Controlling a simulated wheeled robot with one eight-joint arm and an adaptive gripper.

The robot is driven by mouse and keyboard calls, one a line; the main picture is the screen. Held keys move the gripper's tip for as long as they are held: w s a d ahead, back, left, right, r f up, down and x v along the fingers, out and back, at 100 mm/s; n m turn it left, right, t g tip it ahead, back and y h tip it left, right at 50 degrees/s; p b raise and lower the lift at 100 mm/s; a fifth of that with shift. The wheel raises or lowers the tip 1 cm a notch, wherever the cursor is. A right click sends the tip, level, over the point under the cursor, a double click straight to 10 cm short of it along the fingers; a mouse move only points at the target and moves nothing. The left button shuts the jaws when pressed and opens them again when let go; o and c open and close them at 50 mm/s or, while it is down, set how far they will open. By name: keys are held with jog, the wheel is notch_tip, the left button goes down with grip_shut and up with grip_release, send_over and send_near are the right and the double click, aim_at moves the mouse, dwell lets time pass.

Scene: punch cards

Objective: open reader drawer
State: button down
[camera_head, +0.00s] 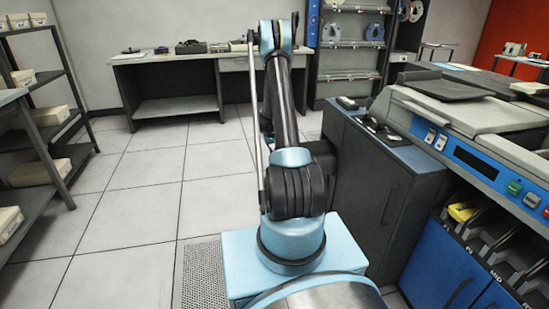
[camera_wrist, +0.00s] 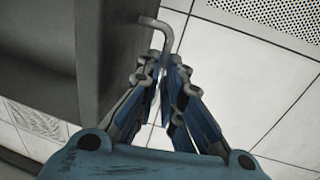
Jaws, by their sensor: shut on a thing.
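In the wrist view, my gripper (camera_wrist: 163,62) has its fingers closed together around the lower end of a bent grey bar handle (camera_wrist: 165,24). In the head view, my arm covers the gripper and the handle. A dark grey cabinet (camera_head: 362,195) with a blue top stands right beside my arm. I cannot tell for certain which unit the gripped handle belongs to.
A large beige machine (camera_head: 480,135) with buttons stands at the right, above blue-fronted bins (camera_head: 440,265). A shelf rack (camera_head: 45,130) with boxes is at the left. A desk (camera_head: 170,75) stands at the back. The tiled floor (camera_head: 145,190) between them is clear.

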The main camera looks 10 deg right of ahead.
jog(key=shift+w, duration=0.1)
jog(key=c, duration=1.7)
grip_release()
jog(key=shift+r, duration=0.1)
jog(key=r, duration=0.3)
jog(key=a+r, duration=0.1)
jog(key=r, duration=0.3)
jog(key=a+r, duration=0.1)
jog(key=r, duration=0.3)
jog(key=shift+a+r, duration=0.1)
jog(key=shift+r, duration=0.15)
jog(key=shift+r, duration=0.1)
